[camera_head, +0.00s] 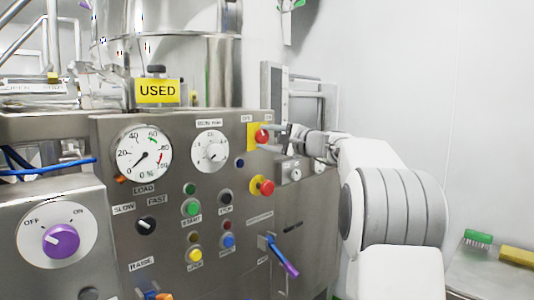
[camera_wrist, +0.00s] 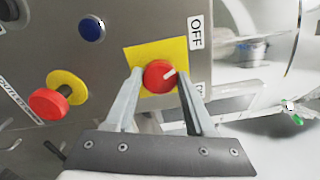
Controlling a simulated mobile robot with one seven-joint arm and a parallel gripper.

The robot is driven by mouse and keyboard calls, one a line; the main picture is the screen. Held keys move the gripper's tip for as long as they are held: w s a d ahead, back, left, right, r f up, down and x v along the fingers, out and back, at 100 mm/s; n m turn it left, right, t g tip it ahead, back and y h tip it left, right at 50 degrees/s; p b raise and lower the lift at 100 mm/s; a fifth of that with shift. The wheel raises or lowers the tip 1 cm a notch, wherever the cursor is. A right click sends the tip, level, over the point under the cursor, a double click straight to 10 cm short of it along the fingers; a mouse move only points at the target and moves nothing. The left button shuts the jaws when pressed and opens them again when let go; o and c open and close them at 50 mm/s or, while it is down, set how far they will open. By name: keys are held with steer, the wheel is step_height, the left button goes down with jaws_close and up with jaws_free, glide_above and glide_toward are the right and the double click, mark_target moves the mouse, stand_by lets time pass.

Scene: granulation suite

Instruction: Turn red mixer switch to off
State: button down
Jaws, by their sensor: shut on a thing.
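The red mixer switch (camera_wrist: 158,76) is a round red knob with a white pointer mark on a yellow square plate (camera_wrist: 133,54). In the wrist view the mark points up and right, toward the side of the OFF label (camera_wrist: 195,32). In the head view the red switch (camera_head: 262,136) sits at the upper right of the steel panel. My gripper (camera_wrist: 160,82) has its two fingers on either side of the knob, shut on it. In the head view my gripper (camera_head: 277,135) reaches the switch from the right, and its fingertips are small there.
A red emergency-type button on a yellow ring (camera_head: 262,186) stands just below the switch. A blue button (camera_head: 240,163) is close by. The steel panel (camera_head: 115,215) carries dials and several buttons. A purple knob (camera_head: 62,240) is at lower left. A white wall is at right.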

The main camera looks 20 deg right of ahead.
steer(key=shift+f+n+b, duration=0.1)
steer(key=shift+n+b, duration=1.4)
steer(key=shift+n, duration=0.1)
steer(key=shift+c, duration=1.3)
jaws_free()
steer(key=shift+s+d, duration=0.1)
steer(key=b+v, duration=0.1)
steer(key=v, duration=1.6)
